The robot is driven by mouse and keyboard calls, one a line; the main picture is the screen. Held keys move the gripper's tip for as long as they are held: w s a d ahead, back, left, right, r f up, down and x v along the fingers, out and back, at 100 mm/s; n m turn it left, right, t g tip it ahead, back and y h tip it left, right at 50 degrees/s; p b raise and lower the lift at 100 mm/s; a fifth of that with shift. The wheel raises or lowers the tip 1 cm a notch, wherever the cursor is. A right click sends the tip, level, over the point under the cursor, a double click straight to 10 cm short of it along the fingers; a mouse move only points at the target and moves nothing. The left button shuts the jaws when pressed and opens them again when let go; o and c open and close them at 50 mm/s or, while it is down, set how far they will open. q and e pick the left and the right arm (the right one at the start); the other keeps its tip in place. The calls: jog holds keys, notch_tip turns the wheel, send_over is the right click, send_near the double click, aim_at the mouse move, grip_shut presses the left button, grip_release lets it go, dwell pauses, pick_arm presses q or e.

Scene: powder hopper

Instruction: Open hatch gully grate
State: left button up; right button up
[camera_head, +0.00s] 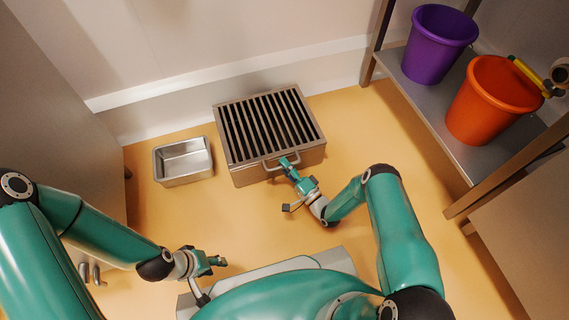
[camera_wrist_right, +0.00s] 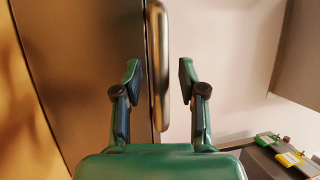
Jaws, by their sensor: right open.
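The gully grate (camera_head: 268,122), with dark slots between metal bars, lies flat on top of a low metal box (camera_head: 247,177) on the floor by the wall. A curved metal handle (camera_head: 267,166) sits at its front edge. My right gripper (camera_head: 287,164) is at this handle. In the right wrist view, the open fingers of my right gripper (camera_wrist_right: 160,80) are on either side of the handle bar (camera_wrist_right: 158,30), with gaps visible. My left gripper (camera_head: 216,265) is low at the left, away from the grate; its jaw opening is too small to judge.
An open steel tray (camera_head: 183,181) stands on the floor left of the box. A shelf (camera_head: 425,98) at the right holds a purple bucket (camera_head: 437,45) and an orange bucket (camera_head: 490,103). A wall is close behind the grate. Yellow floor in front is partly free.

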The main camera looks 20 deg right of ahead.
jog(key=shift+a, duration=0.15)
jog(key=shift+a, duration=0.1)
grip_shut()
